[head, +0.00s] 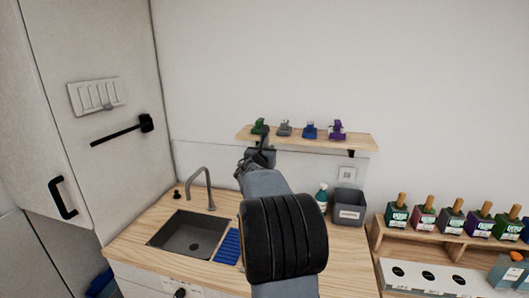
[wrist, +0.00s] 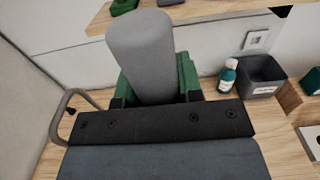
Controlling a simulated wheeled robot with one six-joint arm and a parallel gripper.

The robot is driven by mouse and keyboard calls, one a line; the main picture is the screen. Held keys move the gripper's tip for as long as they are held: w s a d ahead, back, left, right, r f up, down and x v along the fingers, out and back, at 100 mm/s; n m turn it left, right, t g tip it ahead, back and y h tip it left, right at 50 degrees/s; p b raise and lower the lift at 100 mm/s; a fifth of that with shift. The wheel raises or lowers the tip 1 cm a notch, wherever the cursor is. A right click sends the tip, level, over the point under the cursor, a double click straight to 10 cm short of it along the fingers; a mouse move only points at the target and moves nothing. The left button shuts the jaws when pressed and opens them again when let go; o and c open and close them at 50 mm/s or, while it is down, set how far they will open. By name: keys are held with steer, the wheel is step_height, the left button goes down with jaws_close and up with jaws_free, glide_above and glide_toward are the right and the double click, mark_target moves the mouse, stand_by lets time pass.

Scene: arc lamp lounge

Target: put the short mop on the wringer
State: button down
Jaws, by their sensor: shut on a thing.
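My gripper (head: 264,145) is raised in front of the wall shelf in the head view, partly hidden by my own arm. In the wrist view it is shut on a thick grey cylinder (wrist: 142,50), seemingly the short mop's handle, which stands up between the jaws. Green blocky parts show on both sides of it; I cannot tell whether they belong to the mop or to the jaws. The mop's lower end is hidden behind the dark gripper body. I cannot tell for certain which thing is the wringer.
A wooden shelf (head: 362,141) carries small green, grey (head: 284,128), blue (head: 310,130) and purple (head: 337,130) items. Below are a sink (head: 190,233) with a curved tap, a teal bottle (head: 321,197) and a grey bin (head: 348,206). Several coloured bottles stand at right.

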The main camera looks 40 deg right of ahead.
steer(key=shift+f+b, duration=0.2)
steer(key=shift+b, duration=0.15)
steer(key=c, duration=0.8)
jaws_free()
steer(key=shift+r, duration=0.1)
